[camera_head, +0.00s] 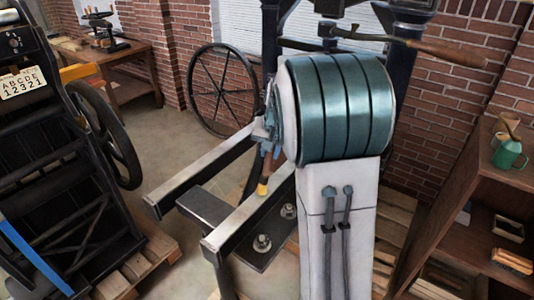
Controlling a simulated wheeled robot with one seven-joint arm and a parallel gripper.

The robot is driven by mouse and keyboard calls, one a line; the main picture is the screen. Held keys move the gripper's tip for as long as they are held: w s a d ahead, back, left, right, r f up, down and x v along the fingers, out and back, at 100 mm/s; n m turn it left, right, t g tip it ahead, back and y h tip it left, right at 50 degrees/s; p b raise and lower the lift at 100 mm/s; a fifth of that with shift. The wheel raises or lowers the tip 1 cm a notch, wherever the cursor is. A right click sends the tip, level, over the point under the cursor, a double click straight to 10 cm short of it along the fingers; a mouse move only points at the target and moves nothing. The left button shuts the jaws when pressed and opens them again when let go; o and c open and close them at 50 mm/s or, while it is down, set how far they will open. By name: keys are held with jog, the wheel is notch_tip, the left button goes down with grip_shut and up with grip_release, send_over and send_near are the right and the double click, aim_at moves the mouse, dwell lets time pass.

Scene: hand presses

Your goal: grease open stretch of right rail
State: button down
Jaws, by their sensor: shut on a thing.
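The press bed has two long metal rails running toward me, the left rail (200,172) and the right rail (240,220). Their near ends and top faces show; the far stretch of the right rail goes behind my arm. My gripper (267,150) is partly hidden behind my teal and white arm. It is shut on a brush (264,172) with a brown upper part and a yellowish lower end. The brush points down, its lower end at the right rail's top, about midway along the visible stretch. I cannot tell whether it touches. No grease can be made out on the rail.
A spoked wheel (222,90) stands behind the rails. A black press (60,190) fills the left. A wooden shelf (450,215) at right holds a green oil can (509,153) and a brush box (512,261). A dark bolted plate (275,247) lies beside the right rail.

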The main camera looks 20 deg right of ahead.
jog(key=w+d+p, duration=0.6)
jog(key=w+d, duration=0.3)
jog(key=d, duration=0.4)
jog(key=w+d+p, duration=0.6)
jog(key=w+d, duration=0.2)
jog(key=d, duration=0.5)
jog(key=shift+w+d, duration=0.2)
jog(key=shift+w, duration=0.15)
dwell(2.2)
jog(key=shift+a+f, duration=0.1)
